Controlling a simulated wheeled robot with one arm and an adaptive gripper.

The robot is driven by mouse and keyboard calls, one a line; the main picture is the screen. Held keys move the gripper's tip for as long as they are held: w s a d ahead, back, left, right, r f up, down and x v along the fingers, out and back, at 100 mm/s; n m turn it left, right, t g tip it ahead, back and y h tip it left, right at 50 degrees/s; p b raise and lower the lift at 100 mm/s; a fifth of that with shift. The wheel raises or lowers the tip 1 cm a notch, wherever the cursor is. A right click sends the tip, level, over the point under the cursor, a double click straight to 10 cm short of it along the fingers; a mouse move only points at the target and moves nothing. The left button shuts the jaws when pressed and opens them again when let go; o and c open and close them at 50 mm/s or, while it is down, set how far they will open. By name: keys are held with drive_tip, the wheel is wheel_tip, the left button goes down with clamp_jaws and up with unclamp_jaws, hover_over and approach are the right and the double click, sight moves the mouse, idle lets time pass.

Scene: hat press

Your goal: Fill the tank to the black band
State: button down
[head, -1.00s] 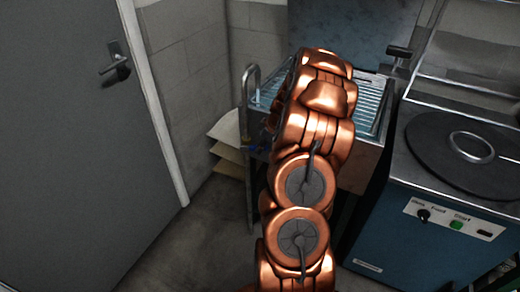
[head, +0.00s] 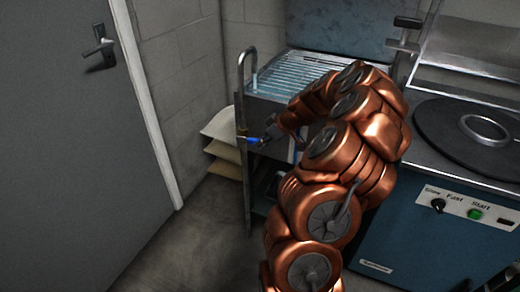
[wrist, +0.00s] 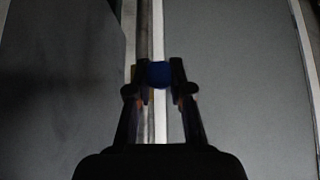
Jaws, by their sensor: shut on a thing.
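A grey pipe (head: 241,95) stands at the left front corner of a metal unit with a slatted top (head: 305,70), its curved spout bending over that top. A small blue handle (head: 249,141) sits partway down the pipe, by a brass-coloured fitting. My gripper (head: 259,142) is at the blue handle from the right. In the wrist view, my gripper (wrist: 160,82) has its fingers on both sides of the blue handle (wrist: 159,73), shut on it. My arm hides much of the metal unit's front. I cannot make out a tank level or a black band.
A blue machine (head: 440,235) with a knob, a green button and a round dark top stands at the right. A grey door (head: 60,150) is at the left. Pale stacked sheets (head: 224,135) lie behind the pipe. The floor (head: 190,245) between is clear.

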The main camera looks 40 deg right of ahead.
drive_tip(key=shift+a+f+t+y+b, duration=0.1)
drive_tip(key=shift+f+t+y+b, duration=0.4)
drive_tip(key=shift+b, duration=1.3)
drive_tip(key=shift+f+t+b, duration=0.15)
drive_tip(key=shift+t+b, duration=0.15)
drive_tip(key=shift+b, duration=0.35)
drive_tip(key=shift+s, duration=0.1)
drive_tip(key=c, duration=1)
unclamp_jaws()
drive_tip(key=shift+c, duration=0.2)
drive_tip(key=v, duration=1.2)
drive_tip(key=shift+s+a, duration=0.1)
drive_tip(key=shift+s, duration=0.05)
